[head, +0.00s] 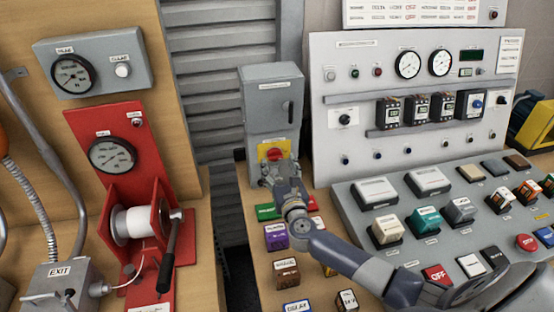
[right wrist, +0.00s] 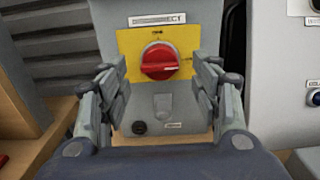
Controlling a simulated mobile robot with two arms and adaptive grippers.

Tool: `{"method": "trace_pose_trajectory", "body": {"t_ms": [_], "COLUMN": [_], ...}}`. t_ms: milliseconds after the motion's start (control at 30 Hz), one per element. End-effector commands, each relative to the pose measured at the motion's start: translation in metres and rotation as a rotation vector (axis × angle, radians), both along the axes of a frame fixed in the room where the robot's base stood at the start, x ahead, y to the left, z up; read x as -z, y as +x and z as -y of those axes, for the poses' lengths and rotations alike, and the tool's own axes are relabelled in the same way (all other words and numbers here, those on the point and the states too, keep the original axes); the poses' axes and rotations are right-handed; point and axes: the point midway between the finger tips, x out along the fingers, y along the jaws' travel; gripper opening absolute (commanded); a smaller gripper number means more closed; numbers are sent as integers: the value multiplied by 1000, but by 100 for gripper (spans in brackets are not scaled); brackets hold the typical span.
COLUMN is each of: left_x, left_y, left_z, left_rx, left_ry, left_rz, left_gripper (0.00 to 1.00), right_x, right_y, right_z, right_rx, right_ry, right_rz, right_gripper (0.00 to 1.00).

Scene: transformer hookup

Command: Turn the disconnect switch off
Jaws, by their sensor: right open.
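The disconnect switch is a red rotary handle (head: 274,154) on a yellow plate (head: 263,150), low on the front of a grey cabinet (head: 270,95). In the right wrist view the red handle (right wrist: 159,62) lies roughly horizontal across the yellow plate (right wrist: 184,40). My right gripper (right wrist: 163,85) is open, its fingers on either side of the handle and apart from it. In the head view my right gripper (head: 280,172) is in front of the cabinet's lower part and hides some of it. My left gripper is not in view.
Several labelled blocks, such as a purple one (head: 276,236), stand on the wooden bench below my right arm. A sloped button console (head: 440,200) and a meter panel (head: 350,60) are to the right. A red winch stand (head: 110,150) is to the left.

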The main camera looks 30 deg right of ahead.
Motion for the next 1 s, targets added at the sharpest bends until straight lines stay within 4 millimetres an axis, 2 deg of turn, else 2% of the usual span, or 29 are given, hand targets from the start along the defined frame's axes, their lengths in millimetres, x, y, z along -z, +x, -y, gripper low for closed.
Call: {"method": "trace_pose_trajectory", "body": {"t_ms": [33,200,567,767,1000], "left_x": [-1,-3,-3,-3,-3], "left_y": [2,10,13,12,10], "left_z": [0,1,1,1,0], "left_rx": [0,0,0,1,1], "left_ry": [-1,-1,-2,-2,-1], "left_rz": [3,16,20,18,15], "left_gripper": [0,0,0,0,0], "right_x": [-1,0,0,0,0], "right_y": [8,23,28,28,28], "right_z": [3,6,7,7,7], "right_rx": [2,1,-1,0,0], "right_ry": [-1,0,0,0,-5], "right_rz": [2,1,0,0,-1], "right_gripper": [58,58,58,15,14]}}
